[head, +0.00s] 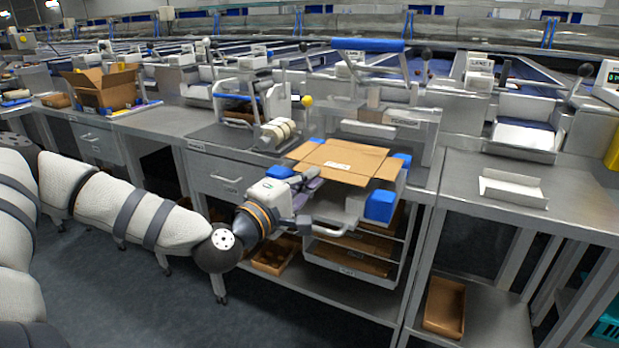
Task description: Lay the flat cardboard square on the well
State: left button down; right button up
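The flat cardboard square (345,161), brown with crease lines and a small white label, lies roughly level over the well at the middle workstation. Blue corner blocks (380,205) of the well show at its right and near sides; the cardboard hides the well's opening. I cannot tell whether the cardboard rests fully on it. My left gripper (312,181) is at the cardboard's near left edge, low beside the well. Its fingers are small and partly merged with the fixture, so their opening and any hold on the cardboard are unclear. My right gripper is out of view.
A shelf rack with brown trays (352,262) is under the well. An open cardboard box (103,88) stands on the left bench. A white folded tray (514,188) lies on the right bench, which is otherwise mostly clear. A blue-handled frame (368,45) rises behind the well.

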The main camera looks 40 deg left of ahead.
pick_arm(q)
jog(key=shift+r, duration=0.1)
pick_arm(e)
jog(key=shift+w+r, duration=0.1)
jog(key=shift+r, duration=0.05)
pick_arm(q)
jog(key=shift+f, duration=0.45)
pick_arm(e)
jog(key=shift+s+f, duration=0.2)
pick_arm(q)
jog(key=c, duration=2.3)
grip_release()
jog(key=o, duration=0.6)
jog(key=shift+s, duration=0.1)
jog(key=shift+f, duration=0.15)
jog(key=shift+f, duration=0.15)
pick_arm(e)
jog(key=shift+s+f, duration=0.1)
